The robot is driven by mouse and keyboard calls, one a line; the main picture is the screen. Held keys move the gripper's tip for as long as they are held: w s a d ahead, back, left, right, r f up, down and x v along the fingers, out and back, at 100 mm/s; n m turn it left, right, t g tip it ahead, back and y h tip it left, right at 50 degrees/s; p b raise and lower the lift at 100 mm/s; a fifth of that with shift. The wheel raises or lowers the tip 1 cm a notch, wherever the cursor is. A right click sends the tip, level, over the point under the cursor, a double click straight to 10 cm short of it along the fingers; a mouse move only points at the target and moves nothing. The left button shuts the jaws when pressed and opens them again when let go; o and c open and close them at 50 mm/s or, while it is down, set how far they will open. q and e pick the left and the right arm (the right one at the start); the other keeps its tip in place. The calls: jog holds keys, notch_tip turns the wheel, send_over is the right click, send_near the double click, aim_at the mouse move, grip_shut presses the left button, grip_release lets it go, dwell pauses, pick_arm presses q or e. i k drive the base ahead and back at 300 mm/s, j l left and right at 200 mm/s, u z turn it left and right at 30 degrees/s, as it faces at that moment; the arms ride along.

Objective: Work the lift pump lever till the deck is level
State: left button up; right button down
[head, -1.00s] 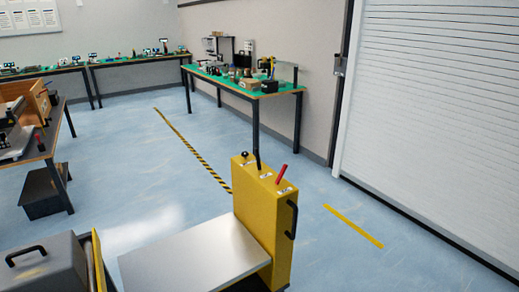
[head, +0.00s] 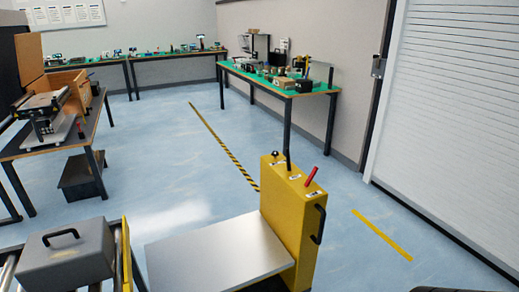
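The lift is a yellow column (head: 283,226) with a flat grey metal deck (head: 215,255) on its left side. On the column's top stand a black lever (head: 287,160), a red lever (head: 311,176) and a small black knob (head: 275,154). Small labels lie beside them, too small to read. A black handle (head: 319,224) is on the column's right side. The deck lies close to the roller conveyor at the left; I cannot tell whether their heights match. Neither gripper is in view. A dark shape at the lower right edge is too cut off to identify.
A grey case (head: 68,262) with a black handle sits on the roller conveyor (head: 12,266), beside a yellow edge plate (head: 127,255). A table (head: 60,147) stands at left, a green-topped bench (head: 285,85) at the back. The floor beyond the lift is clear.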

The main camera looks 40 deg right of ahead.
aim_at(287, 151)
jog(key=l+u, duration=0.3)
jog(key=l, duration=0.6)
jog(key=k+l+u, duration=0.1)
jog(key=l+u, duration=0.15)
jog(key=l, duration=1.4)
jog(key=k+l, duration=0.15)
jog(key=l, duration=0.55)
jog(key=l+u, duration=0.1)
jog(key=l, duration=0.55)
jog(key=k+l, duration=0.15)
jog(key=l, duration=0.55)
